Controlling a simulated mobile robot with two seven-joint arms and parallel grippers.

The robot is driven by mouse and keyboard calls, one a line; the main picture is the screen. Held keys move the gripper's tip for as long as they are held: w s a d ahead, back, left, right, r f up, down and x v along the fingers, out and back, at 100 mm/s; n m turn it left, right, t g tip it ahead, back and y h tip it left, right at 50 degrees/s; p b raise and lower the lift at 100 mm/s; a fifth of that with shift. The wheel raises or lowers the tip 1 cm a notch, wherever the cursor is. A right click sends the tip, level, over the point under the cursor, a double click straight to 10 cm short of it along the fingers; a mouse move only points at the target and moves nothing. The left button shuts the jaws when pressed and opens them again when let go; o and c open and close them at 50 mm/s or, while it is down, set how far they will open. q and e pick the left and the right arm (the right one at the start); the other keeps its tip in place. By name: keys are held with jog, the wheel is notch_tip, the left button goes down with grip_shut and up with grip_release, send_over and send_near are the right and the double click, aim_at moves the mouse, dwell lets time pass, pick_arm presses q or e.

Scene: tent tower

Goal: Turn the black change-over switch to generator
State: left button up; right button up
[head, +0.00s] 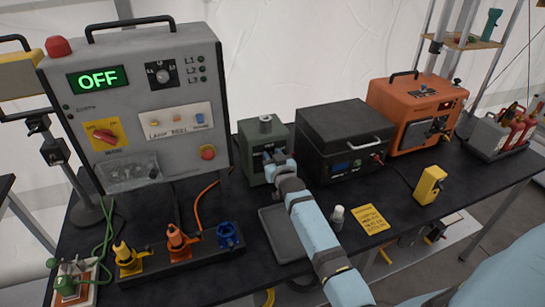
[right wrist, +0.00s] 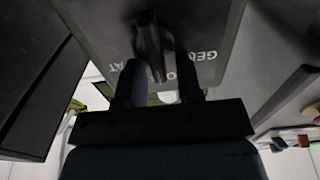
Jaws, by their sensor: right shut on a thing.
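The grey-green switch box (head: 257,170) stands on the black table, between the large grey control panel and a black case. My right gripper (head: 276,157) is at the front face of this box, with the arm reaching in from the lower right. In the right wrist view, the black change-over switch (right wrist: 150,42) is a dark bar on the grey box face. My right gripper (right wrist: 158,82) is shut on it, a finger on each side. Partly hidden pale lettering shows on the face beside the fingers. The head view hides most of the switch behind the gripper. My left gripper is not in view.
The control panel (head: 130,95) reads OFF on a green display. The black case (head: 340,155) stands close right of the box, and an orange unit (head: 412,95) beyond it.

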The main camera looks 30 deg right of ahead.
jog(key=n, duration=0.4)
jog(key=a+n, duration=0.1)
jog(key=n, duration=0.2)
jog(key=a+f+n, duration=0.1)
jog(key=n, duration=0.3)
jog(key=shift+w+f+n+b, duration=0.1)
jog(key=shift+w+n+b, duration=0.15)
jog(key=shift+n+b, duration=0.1)
dwell(0.6)
jog(key=o, duration=0.6)
jog(key=shift+c, duration=0.2)
jog(key=shift+s, duration=0.1)
